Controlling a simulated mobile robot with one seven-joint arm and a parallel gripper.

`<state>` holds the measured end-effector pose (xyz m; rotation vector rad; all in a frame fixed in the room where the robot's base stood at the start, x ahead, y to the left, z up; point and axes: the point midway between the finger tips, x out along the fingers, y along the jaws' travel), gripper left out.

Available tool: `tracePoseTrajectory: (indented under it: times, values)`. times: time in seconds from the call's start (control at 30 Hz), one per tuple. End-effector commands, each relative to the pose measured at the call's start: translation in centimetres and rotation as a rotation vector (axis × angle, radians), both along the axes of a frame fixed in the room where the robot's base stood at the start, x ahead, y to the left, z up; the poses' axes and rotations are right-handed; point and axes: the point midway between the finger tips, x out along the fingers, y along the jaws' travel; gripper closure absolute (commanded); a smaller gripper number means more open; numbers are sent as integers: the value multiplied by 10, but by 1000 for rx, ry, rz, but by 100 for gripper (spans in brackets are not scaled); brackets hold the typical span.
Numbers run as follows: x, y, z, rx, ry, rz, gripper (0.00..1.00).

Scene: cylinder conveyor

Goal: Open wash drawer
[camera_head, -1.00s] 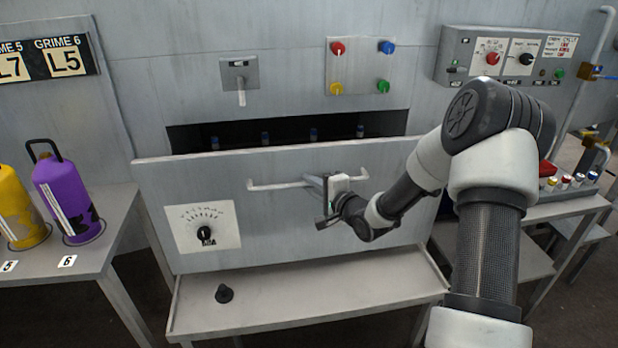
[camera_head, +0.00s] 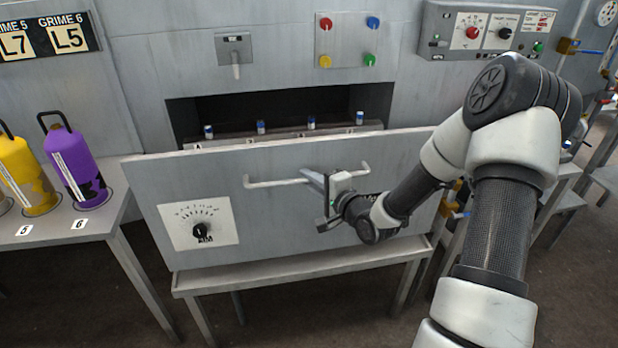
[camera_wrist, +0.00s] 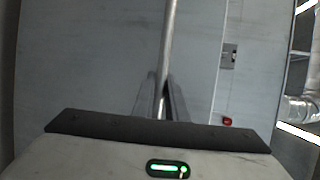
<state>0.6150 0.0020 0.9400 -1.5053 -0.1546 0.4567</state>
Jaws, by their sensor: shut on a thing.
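The wash drawer (camera_head: 290,225) is a wide grey metal front with a dial plate at its left, standing out from the machine with a dark opening behind its top edge. Its handle (camera_head: 275,183) is a pale horizontal bar across the upper front. My gripper (camera_head: 325,182) is shut on the handle bar right of its middle. In the wrist view the bar (camera_wrist: 171,40) runs up from between my gripper's fingers (camera_wrist: 162,100). The fingertips' exact contact is hard to see. Several blue-capped vials (camera_head: 261,127) stand in a row inside the drawer.
A low metal table (camera_head: 300,267) lies beneath the drawer. A side table (camera_head: 85,228) at left holds a yellow bottle (camera_head: 28,178) and a purple bottle (camera_head: 76,168). A panel of coloured knobs (camera_head: 347,43) and a control box (camera_head: 488,35) are on the wall behind.

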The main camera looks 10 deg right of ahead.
Motion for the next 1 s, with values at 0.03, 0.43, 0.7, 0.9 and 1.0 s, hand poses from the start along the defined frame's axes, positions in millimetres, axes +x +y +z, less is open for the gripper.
tracePoseTrajectory:
  times: [0.03,0.43,0.7,0.9,1.0]
  values:
    - [0,0,1,0,-2,0,100]
    - [0,0,0,0,-1,0,69]
    - [-2,-1,1,0,0,-1,69]
    - [-27,-13,6,0,1,-3,69]
    - [-48,-23,11,0,3,-5,69]
